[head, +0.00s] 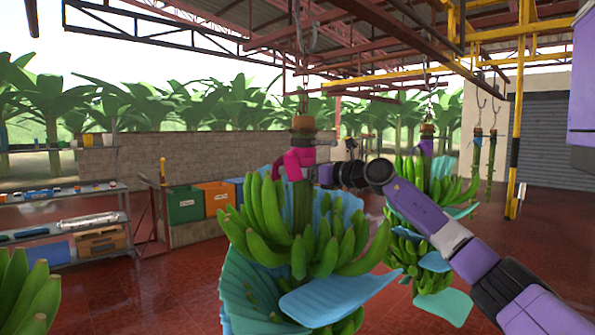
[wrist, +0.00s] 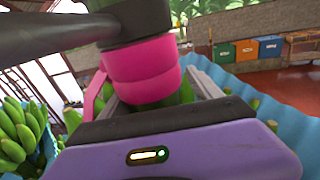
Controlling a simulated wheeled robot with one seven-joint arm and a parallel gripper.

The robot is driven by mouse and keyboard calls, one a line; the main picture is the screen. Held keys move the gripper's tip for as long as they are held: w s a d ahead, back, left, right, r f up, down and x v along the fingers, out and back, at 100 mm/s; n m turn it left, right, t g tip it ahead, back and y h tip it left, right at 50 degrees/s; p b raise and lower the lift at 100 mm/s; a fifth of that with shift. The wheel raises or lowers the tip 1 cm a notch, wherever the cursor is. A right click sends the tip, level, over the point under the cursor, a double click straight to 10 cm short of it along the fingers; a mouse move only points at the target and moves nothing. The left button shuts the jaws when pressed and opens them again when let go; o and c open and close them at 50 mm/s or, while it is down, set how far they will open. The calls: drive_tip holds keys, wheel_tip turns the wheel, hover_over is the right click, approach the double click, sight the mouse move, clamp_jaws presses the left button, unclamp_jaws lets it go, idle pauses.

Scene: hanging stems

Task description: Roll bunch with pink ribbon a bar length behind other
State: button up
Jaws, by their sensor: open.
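The bunch with the pink ribbon (head: 300,225) hangs from a hook in the middle of the head view, with blue sheets between its green hands. Its pink ribbon (head: 298,160) wraps the stem near the top. It also shows close up in the wrist view (wrist: 143,72). My gripper (wrist: 155,92) is open, with its fingers on either side of the stem at the ribbon. I cannot tell whether they touch it. The other bunch (head: 430,185) hangs farther back to the right, with a purple ribbon (head: 427,147), partly behind my arm.
Bare stems (head: 477,155) hang farther right near a yellow post (head: 517,130). Green and orange bins (head: 216,197) stand by the low wall. A metal shelf (head: 65,225) is at left. Part of another bunch (head: 25,295) shows at lower left. Open red floor lies between.

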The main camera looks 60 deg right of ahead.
drive_tip(key=shift+s, duration=0.1)
drive_tip(key=shift+s+f, duration=0.1)
drive_tip(key=shift+s, duration=0.25)
drive_tip(key=b, duration=0.3)
hover_over(322, 198)
drive_tip(key=shift+w+d, duration=0.15)
